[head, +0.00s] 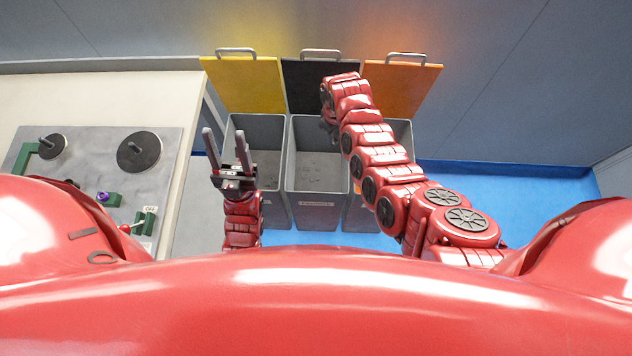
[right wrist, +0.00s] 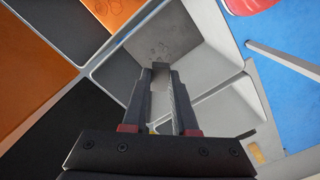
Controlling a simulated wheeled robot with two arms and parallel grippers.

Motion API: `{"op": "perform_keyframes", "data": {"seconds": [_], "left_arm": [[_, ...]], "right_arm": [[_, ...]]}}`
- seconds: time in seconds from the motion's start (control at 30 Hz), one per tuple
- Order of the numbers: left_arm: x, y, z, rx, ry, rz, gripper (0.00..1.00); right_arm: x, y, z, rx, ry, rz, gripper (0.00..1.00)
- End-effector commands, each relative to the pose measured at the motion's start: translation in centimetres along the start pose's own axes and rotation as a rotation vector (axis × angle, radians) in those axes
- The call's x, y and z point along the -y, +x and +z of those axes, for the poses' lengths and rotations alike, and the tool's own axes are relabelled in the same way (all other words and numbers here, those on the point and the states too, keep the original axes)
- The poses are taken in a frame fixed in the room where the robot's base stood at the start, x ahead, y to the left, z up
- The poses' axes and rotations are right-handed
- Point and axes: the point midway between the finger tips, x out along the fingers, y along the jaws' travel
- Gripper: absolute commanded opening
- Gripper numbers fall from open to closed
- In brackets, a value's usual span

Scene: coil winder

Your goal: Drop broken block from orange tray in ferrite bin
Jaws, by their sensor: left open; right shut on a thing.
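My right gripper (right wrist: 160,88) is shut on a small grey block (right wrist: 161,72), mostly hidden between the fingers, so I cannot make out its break. In the right wrist view it points down over an open grey bin (right wrist: 190,45) with dark bits on its floor. This looks like the middle bin (head: 318,205) of the head view, whose front label is too small to read surely. In the head view my right arm hides its own fingertips near the black lid. My left gripper (head: 225,142) is open and empty, by the left bin. No orange tray shows.
A yellow lid (head: 243,85), a black lid (head: 305,88) and an orange lid (head: 402,88) stand raised behind the bins. The left bin (head: 272,207) is beside the middle one. A winder panel (head: 75,165) lies on the bench at the left.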

Motion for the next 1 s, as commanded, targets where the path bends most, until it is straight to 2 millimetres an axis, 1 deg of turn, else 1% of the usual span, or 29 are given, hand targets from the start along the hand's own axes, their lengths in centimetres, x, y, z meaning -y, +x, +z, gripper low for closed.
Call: {"op": "perform_keyframes", "data": {"seconds": [0.03,0.13,0.3,0.37,0.47,0.57,0.9,1.0], "left_arm": [[0.0,0.8,-0.1,0.0,0.0,0.0,0.5],[0.1,1.4,-0.2,0.0,0.0,0.0,0.5],[0.1,2.2,-0.4,0.0,0.0,0.0,0.5],[0.1,2.2,-0.4,0.0,0.0,0.0,0.5],[0.1,1.7,-0.3,0.0,0.0,0.0,0.5],[0.0,0.8,-0.1,0.0,0.0,0.0,0.5],[-0.2,-3.1,0.5,0.0,0.0,0.0,0.5],[-0.2,-3.5,0.6,0.0,0.0,0.0,0.5]], "right_arm": [[0.2,-0.6,-0.8,0.002,-0.038,0.005,0.0],[0.8,-0.5,-1.6,0.002,-0.09,0.004,0.0],[1.6,-0.7,-2.3,0.001,-0.131,0.002,0.0],[1.7,-0.6,-2.4,0.0,-0.134,0.002,0.0],[1.8,-0.1,-2.5,-0.001,-0.134,0.002,0.0],[1.7,0.8,-2.5,-0.001,-0.134,0.002,0.0],[1.7,4.9,-2.5,-0.002,-0.134,0.003,0.0],[1.7,5.4,-2.5,-0.002,-0.134,0.003,0.0]]}}
